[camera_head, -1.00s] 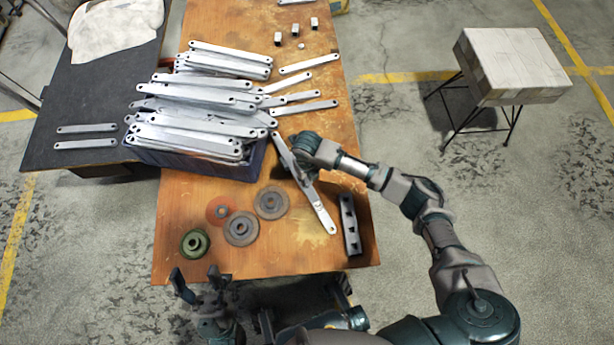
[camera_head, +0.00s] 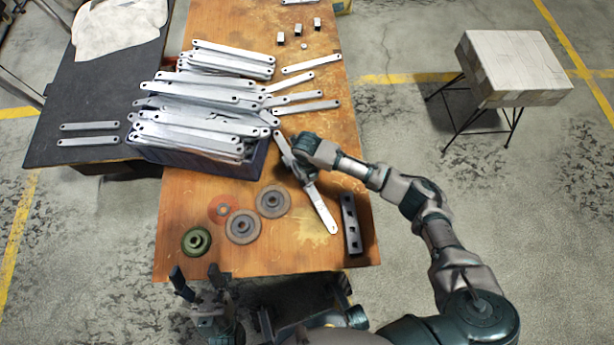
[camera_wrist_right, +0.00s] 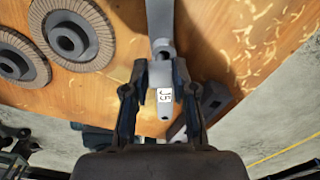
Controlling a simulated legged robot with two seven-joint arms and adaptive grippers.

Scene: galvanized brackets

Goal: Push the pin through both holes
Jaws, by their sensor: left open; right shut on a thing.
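My right gripper (camera_head: 303,168) is shut on a galvanized flat bar (camera_head: 322,210), gripping it partway along its length. The bar (camera_wrist_right: 160,18) runs up from there. My left gripper (camera_head: 196,283) is open and empty beyond the table's front edge. I cannot make out a pin.
Stacked brackets (camera_head: 195,105) fill a dark blue bin (camera_head: 205,166). Discs (camera_head: 273,201) and a green wheel (camera_head: 196,240) lie at front left. A dark block with holes (camera_head: 351,225) lies at front right. Small metal pieces (camera_head: 295,31) stand at the back.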

